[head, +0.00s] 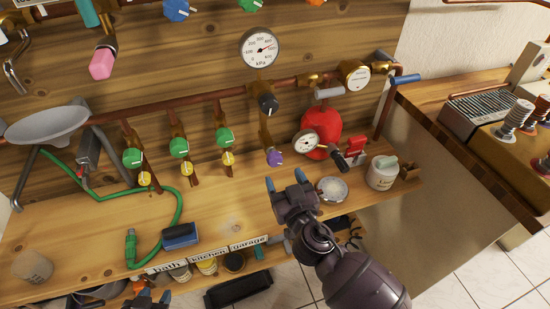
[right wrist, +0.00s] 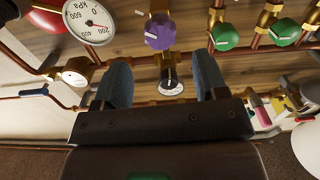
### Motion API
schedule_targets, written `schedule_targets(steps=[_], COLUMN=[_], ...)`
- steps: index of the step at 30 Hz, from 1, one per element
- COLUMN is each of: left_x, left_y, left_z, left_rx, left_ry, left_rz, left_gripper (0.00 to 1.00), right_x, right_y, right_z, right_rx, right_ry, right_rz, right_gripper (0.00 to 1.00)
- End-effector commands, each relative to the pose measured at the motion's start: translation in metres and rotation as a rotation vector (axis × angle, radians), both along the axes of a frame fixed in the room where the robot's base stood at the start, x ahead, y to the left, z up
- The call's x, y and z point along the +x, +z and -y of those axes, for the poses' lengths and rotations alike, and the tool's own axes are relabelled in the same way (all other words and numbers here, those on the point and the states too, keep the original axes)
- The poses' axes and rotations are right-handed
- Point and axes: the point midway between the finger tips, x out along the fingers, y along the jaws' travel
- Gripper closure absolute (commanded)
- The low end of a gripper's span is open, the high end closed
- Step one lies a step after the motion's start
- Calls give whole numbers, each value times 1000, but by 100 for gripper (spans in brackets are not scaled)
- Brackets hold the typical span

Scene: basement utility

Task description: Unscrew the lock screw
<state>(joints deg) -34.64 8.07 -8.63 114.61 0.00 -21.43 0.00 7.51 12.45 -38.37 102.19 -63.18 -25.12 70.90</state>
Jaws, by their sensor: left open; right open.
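I cannot pick out a lock screw for certain; it may be too small to see. A regulator with a black knob (head: 268,103) sits on the copper pipe below the large round gauge (head: 261,47). In the right wrist view the black knob (right wrist: 170,80) shows between my fingers, farther off and untouched. A purple knob (head: 274,158) hangs below it and also shows in the right wrist view (right wrist: 159,31). My right gripper (head: 285,180) is open and empty, below and in front of the purple knob. My left gripper (head: 153,296) is open at the bottom edge, mostly out of frame.
A red tank (head: 322,128) with a gauge (head: 307,142) stands right of the purple knob. A metal dish (head: 332,189) and a white tub (head: 381,172) are on the bench's right. The bench middle is clear.

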Motion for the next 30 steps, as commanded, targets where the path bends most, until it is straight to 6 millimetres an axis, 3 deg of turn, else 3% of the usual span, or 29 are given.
schedule_targets(steps=[9, 15, 28, 30], left_x=[3, 6, 6, 5], left_y=[3, 3, 4, 4], left_z=[-1, 0, 0, -1], left_rx=[2, 2, 2, 2], left_ry=[-2, -4, -4, -3], left_rz=[7, 11, 12, 11], left_gripper=[57, 57, 57, 57], right_x=[46, 63, 70, 70], right_y=[2, 0, 0, 0], right_z=[-16, -21, -23, -23], right_rx=[-1, -2, -1, -1], right_ry=[1, 1, 0, 0], right_rz=[2, 2, 0, 0], right_gripper=[34, 34, 34, 45])
